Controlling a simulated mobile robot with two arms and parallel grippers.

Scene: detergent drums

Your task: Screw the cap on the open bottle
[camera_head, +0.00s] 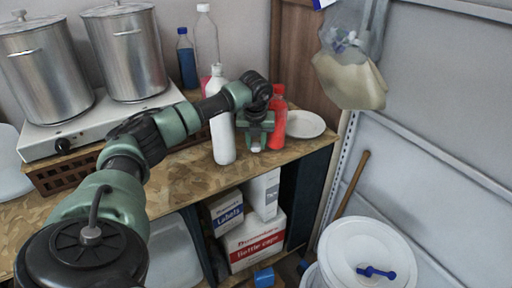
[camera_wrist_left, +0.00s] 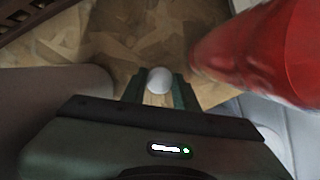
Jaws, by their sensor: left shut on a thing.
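My left gripper (camera_head: 256,146) points down over the wooden bench, between a white bottle and a red bottle. It is shut on a small white cap (camera_wrist_left: 159,80), which shows between the fingertips in the left wrist view (camera_wrist_left: 160,92). The white bottle (camera_head: 223,140) stands upright just left of the gripper; my forearm crosses in front of its upper part, and I cannot tell whether its top is open. The red bottle (camera_head: 276,118) stands just right of the gripper, with a red top. It looms large in the left wrist view (camera_wrist_left: 262,50). My right gripper is not in view.
A blue bottle (camera_head: 187,60) and a clear bottle (camera_head: 207,40) stand at the back. A white plate (camera_head: 306,124) lies right of the red bottle. Two steel pots (camera_head: 130,55) stand on a hot plate at left. A white bucket (camera_head: 362,245) is below right.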

